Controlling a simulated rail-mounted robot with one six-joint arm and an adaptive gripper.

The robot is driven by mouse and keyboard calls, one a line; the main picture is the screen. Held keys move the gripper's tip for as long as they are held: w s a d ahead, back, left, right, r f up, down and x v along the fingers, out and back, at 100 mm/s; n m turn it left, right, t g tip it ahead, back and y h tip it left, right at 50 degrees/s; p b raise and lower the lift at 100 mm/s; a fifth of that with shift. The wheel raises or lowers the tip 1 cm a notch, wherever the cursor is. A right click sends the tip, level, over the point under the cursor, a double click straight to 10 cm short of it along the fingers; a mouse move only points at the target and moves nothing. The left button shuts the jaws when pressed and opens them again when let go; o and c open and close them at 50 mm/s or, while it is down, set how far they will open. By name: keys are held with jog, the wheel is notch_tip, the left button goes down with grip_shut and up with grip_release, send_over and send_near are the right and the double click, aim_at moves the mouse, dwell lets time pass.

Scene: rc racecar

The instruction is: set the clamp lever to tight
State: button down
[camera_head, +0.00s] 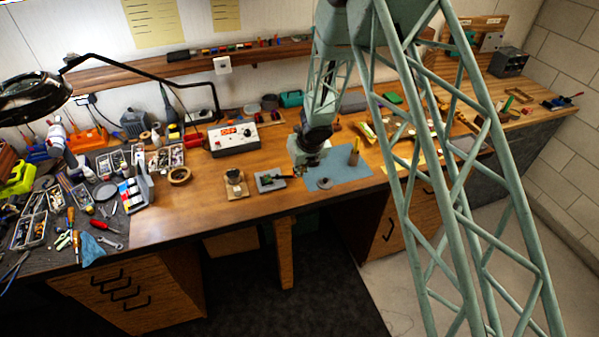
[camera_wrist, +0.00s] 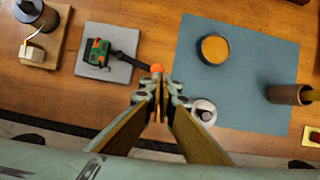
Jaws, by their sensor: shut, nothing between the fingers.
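The clamp is a green and red block (camera_wrist: 97,52) on a grey plate (camera_wrist: 118,73) in the wrist view. Its dark lever (camera_wrist: 128,60) reaches right from the block and ends in an orange-red knob (camera_wrist: 157,68). In the head view, the grey plate (camera_head: 268,186) lies on the bench, left of the blue mat. My gripper (camera_wrist: 160,82) is shut and empty, its fingertips right beside the knob at the lever's end. I cannot tell whether they touch it. In the head view, my gripper (camera_head: 301,172) is low over the bench near the plate.
A blue mat (camera_wrist: 250,65) on the right bears an orange-topped round piece (camera_wrist: 214,49), a brown cylinder (camera_wrist: 286,94) and a pale round part (camera_wrist: 204,111) near my right finger. A wooden board (camera_wrist: 62,40) with a device stands left. A control box (camera_head: 234,140) stands behind.

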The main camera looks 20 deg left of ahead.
jog(key=shift+s+d+b, duration=0.15)
jog(key=shift+b, duration=0.15)
jog(key=shift+s+d+b, duration=1.15)
jog(key=shift+s+b, duration=0.2)
jog(key=shift+b, duration=1.05)
jog(key=p+v, duration=0.5)
jog(key=v, duration=0.5)
